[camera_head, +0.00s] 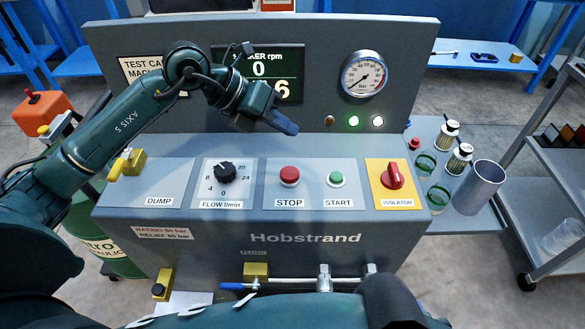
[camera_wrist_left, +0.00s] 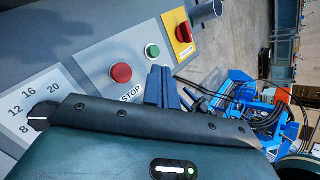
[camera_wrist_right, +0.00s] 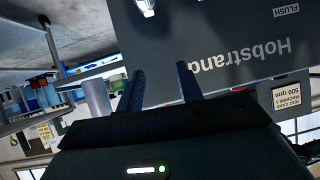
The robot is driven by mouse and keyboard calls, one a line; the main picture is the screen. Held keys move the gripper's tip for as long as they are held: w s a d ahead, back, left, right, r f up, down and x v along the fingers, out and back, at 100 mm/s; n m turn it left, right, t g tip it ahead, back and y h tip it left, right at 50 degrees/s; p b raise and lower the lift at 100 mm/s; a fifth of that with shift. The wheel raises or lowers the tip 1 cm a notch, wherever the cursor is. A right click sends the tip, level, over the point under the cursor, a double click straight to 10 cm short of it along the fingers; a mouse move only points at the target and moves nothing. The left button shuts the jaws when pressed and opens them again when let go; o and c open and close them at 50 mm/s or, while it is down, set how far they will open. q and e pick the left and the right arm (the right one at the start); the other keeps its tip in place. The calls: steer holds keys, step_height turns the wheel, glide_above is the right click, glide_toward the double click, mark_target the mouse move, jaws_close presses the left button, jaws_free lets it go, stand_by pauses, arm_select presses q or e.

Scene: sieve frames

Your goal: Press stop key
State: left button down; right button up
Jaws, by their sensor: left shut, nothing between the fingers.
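The stop key is a round red button (camera_head: 289,175) above the STOP label on the sloping grey panel. It also shows in the left wrist view (camera_wrist_left: 121,73), clear of the fingers. My left gripper (camera_head: 287,127) is shut and empty, with blue fingers pointing right and down. In the head view its tips appear just above the stop key, apart from it. The shut fingers also show in the left wrist view (camera_wrist_left: 161,88). My right gripper (camera_wrist_right: 162,85) is open and empty, its fingers apart in front of the console's lower front.
A green start button (camera_head: 336,179) and a red isolator knob (camera_head: 393,174) lie right of the stop key. A black flow dial (camera_head: 224,171) lies left. A steel cup (camera_head: 478,187) and green-rimmed glasses stand on the right-hand shelf.

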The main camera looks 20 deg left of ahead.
mark_target(284, 174)
steer(key=shift+a, duration=0.2)
arm_select(q)
steer(key=shift+f, duration=0.15)
